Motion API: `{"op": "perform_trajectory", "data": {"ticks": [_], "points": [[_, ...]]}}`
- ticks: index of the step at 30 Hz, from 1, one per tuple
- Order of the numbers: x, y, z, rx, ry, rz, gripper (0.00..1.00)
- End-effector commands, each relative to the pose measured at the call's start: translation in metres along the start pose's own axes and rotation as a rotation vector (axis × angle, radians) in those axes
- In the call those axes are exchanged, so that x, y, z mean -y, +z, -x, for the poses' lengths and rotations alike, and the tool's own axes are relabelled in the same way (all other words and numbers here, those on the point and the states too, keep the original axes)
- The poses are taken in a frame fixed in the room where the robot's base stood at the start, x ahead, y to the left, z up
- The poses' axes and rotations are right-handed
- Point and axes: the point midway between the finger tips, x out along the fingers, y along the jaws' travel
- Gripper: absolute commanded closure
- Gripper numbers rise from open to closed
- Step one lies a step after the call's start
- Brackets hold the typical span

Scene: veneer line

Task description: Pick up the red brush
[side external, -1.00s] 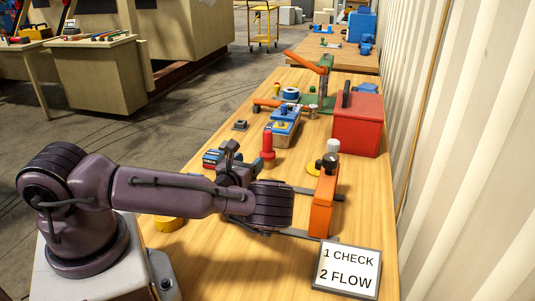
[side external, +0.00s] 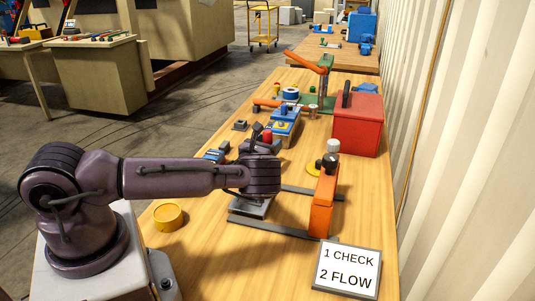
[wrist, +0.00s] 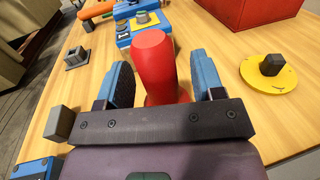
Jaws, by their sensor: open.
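The red brush (wrist: 151,58) shows as an upright, rounded red handle in the middle of the wrist view. It stands between the two blue-padded fingers of my gripper (wrist: 163,76), which are apart, with a visible gap on each side of the handle. Its lower end is hidden behind the gripper body. In the side external view only the top of the red brush (side external: 267,136) shows, past the end of my arm, which hides most of my gripper.
A blue block with a knob (wrist: 143,24) stands just beyond the brush. A yellow disc with a dark knob (wrist: 268,75) lies to the right. A red box (side external: 357,125) and an orange upright block (side external: 322,205) stand nearby.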

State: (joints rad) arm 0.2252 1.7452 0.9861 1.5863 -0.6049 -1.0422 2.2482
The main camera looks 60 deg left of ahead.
Motion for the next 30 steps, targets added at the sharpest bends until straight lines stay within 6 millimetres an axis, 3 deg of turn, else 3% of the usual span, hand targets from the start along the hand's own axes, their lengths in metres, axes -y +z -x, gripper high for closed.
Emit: {"op": "perform_trajectory", "data": {"ticks": [4,12,19,20,30], "points": [[0.0,0.0,-0.015,0.0,0.0,0.0,0.38],[0.0,-0.001,-0.017,-0.001,0.0,-0.001,0.38],[0.0,-0.001,-0.017,-0.001,0.0,-0.001,0.89],[0.0,-0.001,-0.017,-0.001,0.0,0.0,0.92],[0.001,0.002,-0.017,0.0,-0.001,-0.001,0.92]]}}
